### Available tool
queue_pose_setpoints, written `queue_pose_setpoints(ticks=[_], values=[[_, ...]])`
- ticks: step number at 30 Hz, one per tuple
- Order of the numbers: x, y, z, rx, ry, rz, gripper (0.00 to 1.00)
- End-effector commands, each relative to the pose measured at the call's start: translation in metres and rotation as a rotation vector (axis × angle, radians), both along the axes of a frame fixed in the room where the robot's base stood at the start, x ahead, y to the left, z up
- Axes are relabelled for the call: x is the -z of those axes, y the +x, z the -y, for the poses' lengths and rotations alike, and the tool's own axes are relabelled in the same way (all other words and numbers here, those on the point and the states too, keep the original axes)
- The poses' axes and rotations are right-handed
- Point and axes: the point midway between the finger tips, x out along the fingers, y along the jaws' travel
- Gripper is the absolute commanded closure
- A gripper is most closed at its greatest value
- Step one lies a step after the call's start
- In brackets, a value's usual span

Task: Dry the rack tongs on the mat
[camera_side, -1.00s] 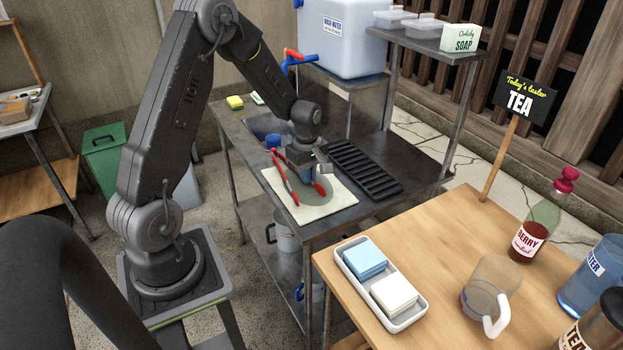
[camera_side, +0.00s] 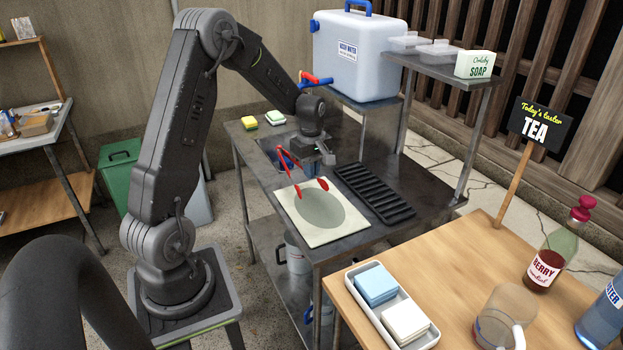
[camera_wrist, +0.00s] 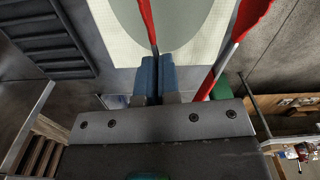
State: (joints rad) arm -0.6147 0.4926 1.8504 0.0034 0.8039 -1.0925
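The rack tongs (camera_side: 290,175), red with metal parts, are spread in a V, with red ends over the far part of the pale mat (camera_side: 342,236). The mat has a large dark oval patch in its middle. My gripper (camera_side: 326,163) is above the bench just beyond the mat's far edge. In the wrist view, my gripper's blue fingers (camera_wrist: 158,66) are nearly together, with one arm of the tongs running between them; the other arm (camera_wrist: 233,50) passes on the right. I cannot tell whether the tongs touch the mat.
A black ribbed rack (camera_side: 375,194) lies right of the mat. A sink (camera_side: 268,146) is behind my gripper. A yellow sponge (camera_side: 249,123) and a white-and-green one (camera_side: 276,118) lie at the back. A water container (camera_side: 352,60) with a tap stands behind on a shelf.

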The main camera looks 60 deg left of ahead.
Motion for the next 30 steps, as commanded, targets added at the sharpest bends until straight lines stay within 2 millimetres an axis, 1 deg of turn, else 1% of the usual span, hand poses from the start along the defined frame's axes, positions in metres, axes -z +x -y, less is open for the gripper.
queue_pose_setpoints(ticks=[1,6,12,30], values=[[-0.006,0.001,0.000,0.000,0.003,0.004,1.00],[-0.020,0.001,0.000,0.000,0.003,0.004,1.00],[-0.030,0.001,0.000,0.000,0.001,0.003,1.00],[-0.031,0.001,0.000,0.000,0.001,0.002,1.00]])
